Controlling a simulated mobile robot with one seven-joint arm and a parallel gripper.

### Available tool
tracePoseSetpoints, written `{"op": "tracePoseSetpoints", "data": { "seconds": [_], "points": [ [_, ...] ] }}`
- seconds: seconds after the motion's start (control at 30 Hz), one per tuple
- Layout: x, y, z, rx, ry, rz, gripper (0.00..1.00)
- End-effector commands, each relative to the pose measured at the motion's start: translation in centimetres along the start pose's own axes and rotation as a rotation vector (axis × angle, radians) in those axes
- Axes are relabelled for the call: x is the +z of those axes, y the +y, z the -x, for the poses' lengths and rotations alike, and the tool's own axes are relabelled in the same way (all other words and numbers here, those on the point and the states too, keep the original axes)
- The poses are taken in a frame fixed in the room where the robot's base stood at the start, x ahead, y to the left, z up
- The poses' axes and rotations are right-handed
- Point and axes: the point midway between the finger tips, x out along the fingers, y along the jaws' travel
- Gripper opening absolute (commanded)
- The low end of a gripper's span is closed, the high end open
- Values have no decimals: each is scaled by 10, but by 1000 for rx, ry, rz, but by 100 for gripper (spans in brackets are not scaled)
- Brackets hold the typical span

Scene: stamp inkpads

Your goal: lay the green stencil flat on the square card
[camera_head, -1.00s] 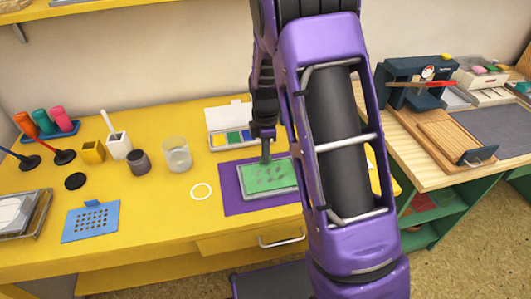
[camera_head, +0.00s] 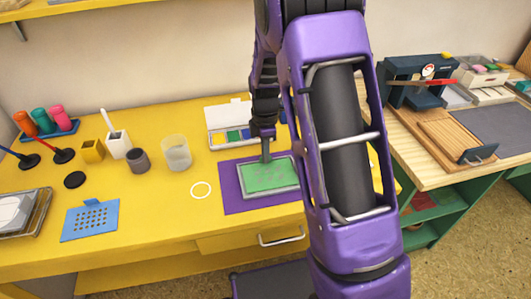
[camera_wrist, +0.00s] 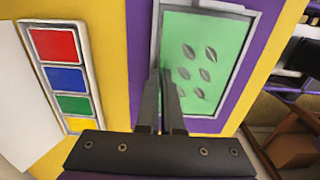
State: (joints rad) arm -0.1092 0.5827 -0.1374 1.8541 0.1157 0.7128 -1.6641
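The green stencil (camera_head: 268,177), with several leaf-shaped cut-outs, is within a grey rim (camera_head: 270,198) on a purple mat (camera_head: 230,198). The wrist view shows the stencil (camera_wrist: 222,55) and its dark leaf shapes at close range. It looks about level, but I cannot tell whether it rests fully on what is under it. No square card shows apart from the stencil; any card below is covered. My gripper (camera_head: 265,158) is at the stencil's back edge, fingers pointing down. In the wrist view its fingertips (camera_wrist: 163,72) are close together at that edge, apparently pinching it.
A paint box (camera_head: 230,135) stands just behind the mat. The yellow tabletop around the ring is clear. My arm hides the area right of the mat.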

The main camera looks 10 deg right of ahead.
Motion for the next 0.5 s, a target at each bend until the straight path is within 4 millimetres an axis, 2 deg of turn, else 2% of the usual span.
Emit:
{"op": "tracePoseSetpoints", "data": {
  "seconds": [0.47, 0.5],
  "points": [
    [0, 0, -2, 0, 0, 0, 0],
    [0, 0, -2, 0, 0, 0, 7]
  ]
}}
